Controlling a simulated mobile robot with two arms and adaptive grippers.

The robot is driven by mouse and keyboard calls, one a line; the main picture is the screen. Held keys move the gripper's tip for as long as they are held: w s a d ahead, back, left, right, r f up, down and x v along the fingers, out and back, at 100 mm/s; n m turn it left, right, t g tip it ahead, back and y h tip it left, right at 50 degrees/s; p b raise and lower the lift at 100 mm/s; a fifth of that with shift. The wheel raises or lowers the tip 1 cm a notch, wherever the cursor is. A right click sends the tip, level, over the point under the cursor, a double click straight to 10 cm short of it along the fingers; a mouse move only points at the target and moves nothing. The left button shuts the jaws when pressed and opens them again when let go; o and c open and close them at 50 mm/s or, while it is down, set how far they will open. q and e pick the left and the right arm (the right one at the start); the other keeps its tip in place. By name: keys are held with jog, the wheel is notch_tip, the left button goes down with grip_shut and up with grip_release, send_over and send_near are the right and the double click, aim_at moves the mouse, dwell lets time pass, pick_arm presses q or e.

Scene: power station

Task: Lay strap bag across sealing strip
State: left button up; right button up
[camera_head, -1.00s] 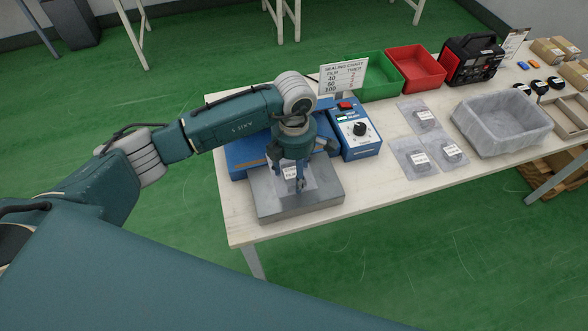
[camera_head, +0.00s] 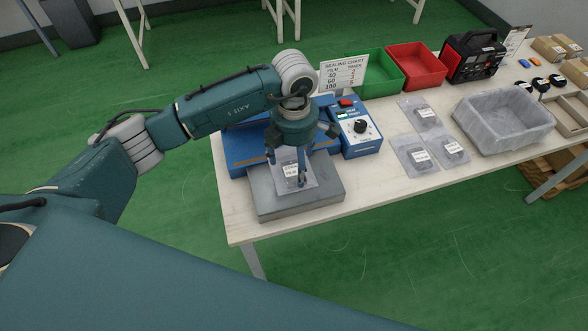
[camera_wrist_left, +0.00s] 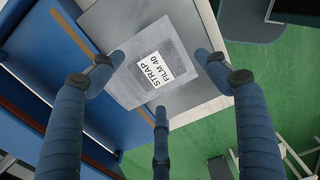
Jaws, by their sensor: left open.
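The strap bag (camera_wrist_left: 139,84) is a clear flat bag with a white label reading STRAP FILM 40. It lies on the grey metal plate (camera_head: 262,204) in front of the blue sealer (camera_head: 242,147). My left gripper (camera_head: 292,180) is open and points down above the bag, its three fingers spread around it in the left wrist view (camera_wrist_left: 160,76). The brown sealing strip (camera_wrist_left: 72,29) runs along the blue sealer beside the bag. Whether the bag's edge overlaps the strip is unclear. My right gripper is not in view.
The sealer's control box (camera_head: 361,138) and a sealing chart sign (camera_head: 343,76) stand right of the gripper. Farther right are several bagged parts, a grey bin (camera_head: 503,122), a green tray (camera_head: 381,84), a red tray (camera_head: 416,72) and a black machine (camera_head: 472,58).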

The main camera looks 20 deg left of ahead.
aim_at(294, 172)
pick_arm(q)
notch_tip(294, 172, up, 8)
jog(key=b, duration=0.2)
jog(key=shift+r, duration=0.25)
jog(key=shift+s+f, duration=0.1)
